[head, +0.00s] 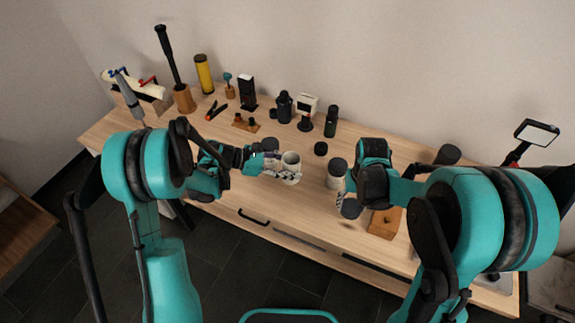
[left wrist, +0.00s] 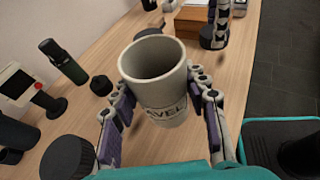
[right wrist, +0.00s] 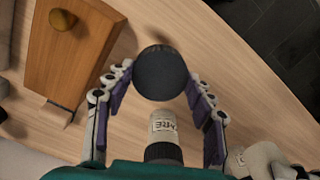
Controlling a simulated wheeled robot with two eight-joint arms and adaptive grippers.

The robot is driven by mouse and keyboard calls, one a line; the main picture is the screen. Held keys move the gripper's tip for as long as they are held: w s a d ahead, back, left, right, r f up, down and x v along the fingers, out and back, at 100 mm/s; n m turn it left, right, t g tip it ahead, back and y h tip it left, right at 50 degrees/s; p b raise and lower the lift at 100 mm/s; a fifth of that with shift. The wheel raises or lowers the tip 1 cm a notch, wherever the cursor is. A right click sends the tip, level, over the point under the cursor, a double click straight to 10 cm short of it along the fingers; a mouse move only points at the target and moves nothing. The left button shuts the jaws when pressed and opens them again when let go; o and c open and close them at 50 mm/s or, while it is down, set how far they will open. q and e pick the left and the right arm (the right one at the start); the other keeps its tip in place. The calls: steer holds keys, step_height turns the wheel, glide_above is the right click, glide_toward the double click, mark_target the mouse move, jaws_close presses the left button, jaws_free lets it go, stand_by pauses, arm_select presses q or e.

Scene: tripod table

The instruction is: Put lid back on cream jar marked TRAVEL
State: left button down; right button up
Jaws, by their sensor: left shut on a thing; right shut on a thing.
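The open white jar (left wrist: 158,85) has a dark label ending in "AVEL" and an empty-looking mouth facing up. My left gripper (left wrist: 160,112) is shut on its sides; the jar also shows in the head view (head: 291,160). A round dark lid (right wrist: 161,72) sits between the fingertips of my right gripper (right wrist: 160,85), which is shut on it. In the head view, the lid (head: 350,208) is to the right of the open jar and apart from it. Another white jar with a dark top (head: 337,170) stands beside my right gripper; its label, partly readable, shows in the right wrist view (right wrist: 164,126).
A small black round object (head: 321,148) and a dark green canister (head: 331,121) stand behind the jars. A wooden block (head: 385,224) lies near the front, right of the lid. Several bottles and tools line the back of the table (head: 240,190).

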steer(key=shift+r, duration=0.1)
steer(key=w+a+r+n, duration=0.2)
steer(key=w+a+r, duration=0.1)
steer(key=a+r, duration=0.3)
steer(key=m, duration=0.1)
glide_toward(291, 169)
steer(key=w+r, duration=0.2)
steer(key=w, duration=0.1)
steer(key=shift+s, duration=0.1)
steer(key=shift+f, duration=0.2)
steer(key=shift+f, duration=1.9)
steer(key=shift+f, duration=0.9)
